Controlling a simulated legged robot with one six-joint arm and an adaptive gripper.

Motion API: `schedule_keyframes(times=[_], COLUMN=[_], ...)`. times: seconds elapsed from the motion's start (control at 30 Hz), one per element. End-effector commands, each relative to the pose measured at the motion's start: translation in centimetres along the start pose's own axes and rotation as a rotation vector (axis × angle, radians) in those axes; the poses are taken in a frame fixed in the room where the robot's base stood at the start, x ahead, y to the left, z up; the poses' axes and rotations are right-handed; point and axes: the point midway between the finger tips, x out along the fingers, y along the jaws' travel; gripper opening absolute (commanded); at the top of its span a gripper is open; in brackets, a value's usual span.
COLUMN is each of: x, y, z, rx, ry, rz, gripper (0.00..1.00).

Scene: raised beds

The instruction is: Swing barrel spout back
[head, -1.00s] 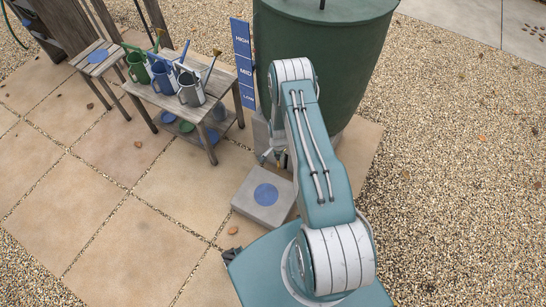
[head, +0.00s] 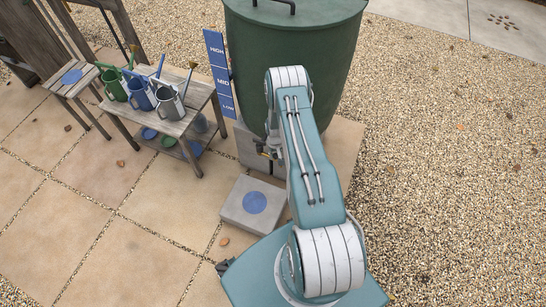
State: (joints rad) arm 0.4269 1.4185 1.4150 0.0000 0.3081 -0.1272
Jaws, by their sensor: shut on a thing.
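The dark green rain barrel (head: 292,70) stands upright at the top middle of the head view. Its small brass spout (head: 271,154) shows low on the barrel's near side, just left of my arm. The dark end of my gripper (head: 263,147) shows at the spout, small and partly covered by my arm. It is shut on the spout. My wrist is hidden behind my arm, and so is part of the spout, so its exact angle is hard to tell.
A grey block (head: 233,214) with a blue disc lies on the paving below the spout. A blue HIGH/MID/LOW board (head: 219,75) stands left of the barrel. A wooden bench (head: 183,127) holds green, blue and grey watering cans. Gravel on the right is open.

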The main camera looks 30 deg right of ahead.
Motion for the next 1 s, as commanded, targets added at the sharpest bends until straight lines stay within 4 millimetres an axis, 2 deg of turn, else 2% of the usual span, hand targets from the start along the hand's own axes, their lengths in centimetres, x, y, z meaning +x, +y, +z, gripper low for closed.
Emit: schedule_keyframes(times=[0.3, 0.83, 0.87, 0.9, 0.93, 1.0], x=[0.00, 0.00, -0.01, -0.01, -0.01, -0.03], y=[0.52, 0.61, 0.61, 0.61, 0.61, 0.62], z=[-0.73, -0.94, -0.94, -0.92, -0.90, -0.86], rx=[-0.108, -0.127, -0.127, -0.127, -0.127, -0.126], ry=[0.003, 0.006, 0.006, 0.005, 0.005, 0.004], rz=[0.000, 0.001, 0.001, 0.001, 0.001, 0.001], gripper=[0.00, 0.00, 0.49, 0.67, 0.70, 0.70])
